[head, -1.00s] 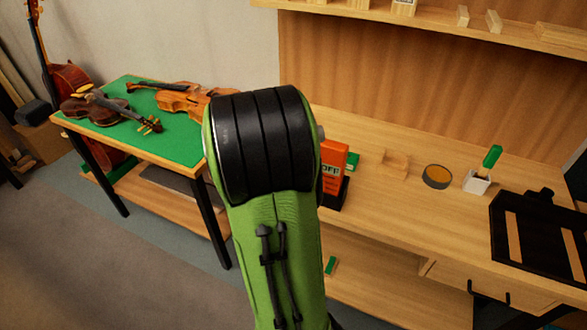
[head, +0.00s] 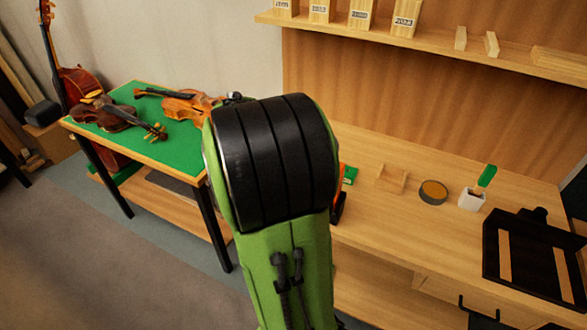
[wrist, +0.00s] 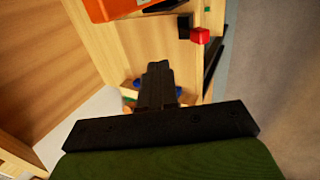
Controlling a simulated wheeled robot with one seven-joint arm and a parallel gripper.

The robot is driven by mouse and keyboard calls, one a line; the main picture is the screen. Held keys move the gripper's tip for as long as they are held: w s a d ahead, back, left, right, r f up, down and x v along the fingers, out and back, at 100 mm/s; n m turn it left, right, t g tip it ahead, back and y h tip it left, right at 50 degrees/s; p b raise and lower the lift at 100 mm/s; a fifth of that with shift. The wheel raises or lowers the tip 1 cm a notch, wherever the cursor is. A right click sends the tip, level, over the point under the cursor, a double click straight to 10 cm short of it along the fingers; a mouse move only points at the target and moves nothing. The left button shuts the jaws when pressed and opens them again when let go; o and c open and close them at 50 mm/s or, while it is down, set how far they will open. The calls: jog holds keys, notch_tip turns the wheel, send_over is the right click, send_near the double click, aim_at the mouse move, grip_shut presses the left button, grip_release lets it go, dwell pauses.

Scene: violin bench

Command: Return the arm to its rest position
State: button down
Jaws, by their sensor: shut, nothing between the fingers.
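My arm, green with a black ribbed joint, fills the middle of the head view and hides part of the bench behind it. My gripper (wrist: 158,82) shows in the wrist view as dark fingers closed together, with nothing between them. It is hidden behind my arm in the head view. In the wrist view the fingers are over a background of wooden surfaces and a few small blue and wooden items; I cannot tell the distance to them.
A wooden workbench (head: 380,225) holds a round tin (head: 433,192), a white cup (head: 472,199) and a black frame (head: 530,262). A shelf (head: 440,50) runs above. A green-topped table (head: 180,151) with violins stands left. An orange box (wrist: 105,8) shows in the wrist view.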

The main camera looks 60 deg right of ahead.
jog(key=v, duration=0.2)
jog(key=shift+s+a+r, duration=0.1)
jog(key=shift+s+r, duration=0.05)
jog(key=shift+r, duration=0.25)
jog(key=a+r+t+y, duration=0.2)
jog(key=a, duration=0.7)
jog(key=a+r+t+y, duration=0.1)
jog(key=a+r+t, duration=0.1)
jog(key=a, duration=0.7)
jog(key=s+a+y, duration=0.1)
jog(key=s+a, duration=0.2)
jog(key=a, duration=0.2)
jog(key=s+a+m+t+y, duration=0.1)
jog(key=s+a+y, duration=0.1)
jog(key=a, duration=0.3)
jog(key=shift+s+a+f, duration=0.3)
jog(key=shift+s+a, duration=0.05)
jog(key=shift+s, duration=0.05)
